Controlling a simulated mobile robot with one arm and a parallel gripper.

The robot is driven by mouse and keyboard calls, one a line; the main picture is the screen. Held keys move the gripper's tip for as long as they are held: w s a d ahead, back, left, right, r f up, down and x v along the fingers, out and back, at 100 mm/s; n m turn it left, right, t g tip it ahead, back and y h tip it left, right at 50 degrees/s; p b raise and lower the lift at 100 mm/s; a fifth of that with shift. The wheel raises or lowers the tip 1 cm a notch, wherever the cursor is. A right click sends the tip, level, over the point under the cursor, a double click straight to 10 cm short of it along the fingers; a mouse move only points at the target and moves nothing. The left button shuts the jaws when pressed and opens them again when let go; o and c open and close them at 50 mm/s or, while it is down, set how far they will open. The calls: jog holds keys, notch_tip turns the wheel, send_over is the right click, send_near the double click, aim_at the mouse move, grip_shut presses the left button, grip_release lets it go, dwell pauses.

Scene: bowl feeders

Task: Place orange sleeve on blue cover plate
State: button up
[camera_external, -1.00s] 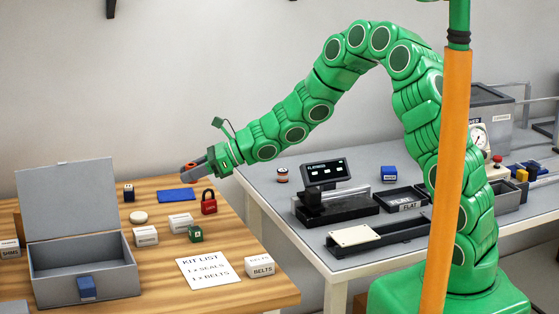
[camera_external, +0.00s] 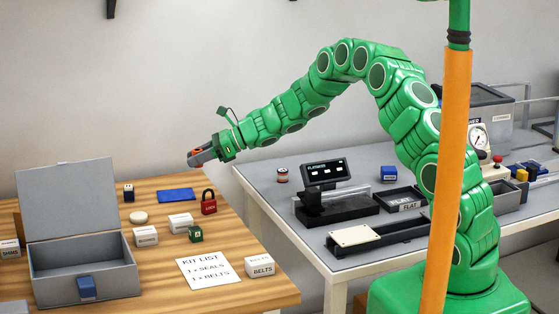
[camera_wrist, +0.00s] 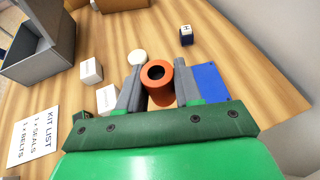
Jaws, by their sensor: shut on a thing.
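My gripper (camera_external: 194,158) is shut on the orange sleeve (camera_wrist: 158,84), a short orange ring with a dark hole, held between the two grey fingers in the wrist view. Only a little orange of it shows in the external view. The blue cover plate (camera_external: 176,195) is a flat blue rectangle on the wooden table. In the wrist view the plate (camera_wrist: 211,82) lies just right of the right finger, partly hidden by it. In the external view my gripper is raised above the table, up and to the right of the plate.
On the wooden table (camera_external: 225,285) stand a red padlock (camera_external: 208,205), a white disc (camera_external: 138,217), several white boxes, a green cube (camera_external: 195,234) and a dark blue block (camera_external: 129,193). An open grey box (camera_external: 82,270) and a kit list sheet (camera_external: 209,272) lie nearer the front.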

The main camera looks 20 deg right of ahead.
jog(key=w+a+f, duration=0.3)
jog(key=w, duration=0.3)
send_over(178, 194)
jog(key=shift+w+d+f, duration=0.1)
jog(key=shift+f, duration=1.3)
jog(key=shift+w+f, duration=0.1)
jog(key=shift+f, duration=2.8)
jog(key=o, duration=1)
jog(key=shift+f, duration=0.1)
jog(key=shift+d+r, duration=0.1)
jog(key=shift+r, duration=0.1)
jog(key=v, duration=1.1)
jog(key=shift+s+d+r, duration=0.15)
jog(key=shift+d+r, duration=0.05)
jog(key=shift+d, duration=0.1)
